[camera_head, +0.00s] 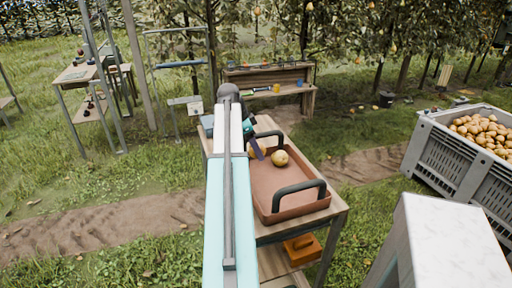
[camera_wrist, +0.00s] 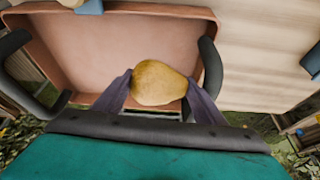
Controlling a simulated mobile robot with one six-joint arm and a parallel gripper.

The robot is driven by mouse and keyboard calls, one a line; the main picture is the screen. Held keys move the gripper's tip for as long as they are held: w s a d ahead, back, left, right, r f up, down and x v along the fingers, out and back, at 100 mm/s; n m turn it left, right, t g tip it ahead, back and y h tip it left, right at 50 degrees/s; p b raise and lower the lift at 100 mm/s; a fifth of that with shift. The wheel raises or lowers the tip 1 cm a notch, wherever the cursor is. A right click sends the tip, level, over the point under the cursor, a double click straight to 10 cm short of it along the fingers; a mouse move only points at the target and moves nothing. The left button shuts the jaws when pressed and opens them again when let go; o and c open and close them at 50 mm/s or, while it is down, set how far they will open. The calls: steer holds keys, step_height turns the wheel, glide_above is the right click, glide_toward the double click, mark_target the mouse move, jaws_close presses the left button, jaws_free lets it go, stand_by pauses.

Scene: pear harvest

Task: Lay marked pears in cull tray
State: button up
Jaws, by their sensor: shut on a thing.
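The reddish-brown tray (camera_head: 290,190) with two dark handles lies on a wooden table. My gripper (camera_head: 254,151) is at its far left side, pointing down. In the wrist view my gripper (camera_wrist: 158,88) is shut on a yellow-brown pear (camera_wrist: 158,80), one finger on each side. This held pear (camera_head: 251,153) is mostly hidden by a finger in the head view. Another yellow pear (camera_head: 280,158) lies inside the tray, to the right of my gripper. I cannot make out any mark on the held pear.
A grey crate (camera_head: 440,150) full of pears stands at the right. A white-topped block (camera_head: 450,240) is in the right foreground. An orange item (camera_head: 301,249) sits on the table's lower shelf. A workbench (camera_head: 265,75) stands behind, before the trees.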

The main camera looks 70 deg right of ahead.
steer(key=shift+f+b, duration=0.55)
steer(key=shift+f, duration=1.05)
stand_by(0.3)
steer(key=o, duration=1.3)
steer(key=shift+c, duration=0.2)
steer(key=b+v, duration=0.1)
steer(key=v, duration=1.2)
steer(key=shift+r+b, duration=0.3)
steer(key=shift+r, duration=0.1)
steer(key=shift+w, duration=0.15)
